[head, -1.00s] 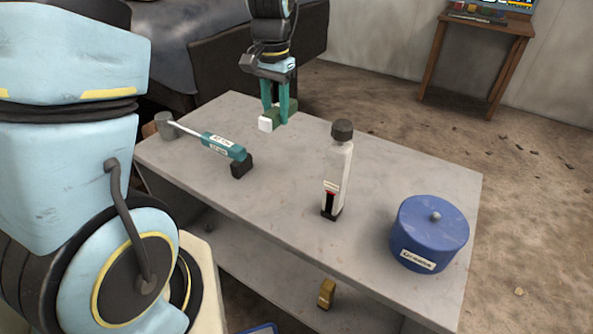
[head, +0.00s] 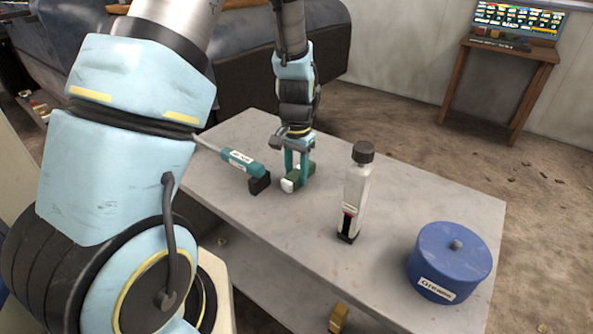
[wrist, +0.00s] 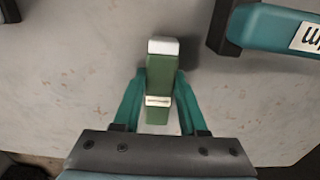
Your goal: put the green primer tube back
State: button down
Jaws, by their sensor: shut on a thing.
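The green primer tube (wrist: 161,85) has a white cap and a pale band around its body. It also shows in the head view (head: 293,182), white end toward the camera, at or just above the grey table top (head: 400,200). My gripper (head: 299,170) points down and is shut on the tube. In the wrist view its two teal fingers (wrist: 158,108) press the tube from both sides. The gap between tube and table is too small to judge. Any marked place for the tube cannot be made out.
A teal-handled tool (head: 241,161) with a black end lies left of the tube, close by; its handle also shows in the wrist view (wrist: 275,28). A white bottle (head: 355,190) with a dark cap stands to the right. A blue lidded pot (head: 448,262) stands at the table's right end.

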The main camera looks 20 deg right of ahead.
jog(key=shift+f, duration=0.2)
jog(key=shift+f, duration=0.15)
jog(key=shift+c, duration=2.2)
grip_release()
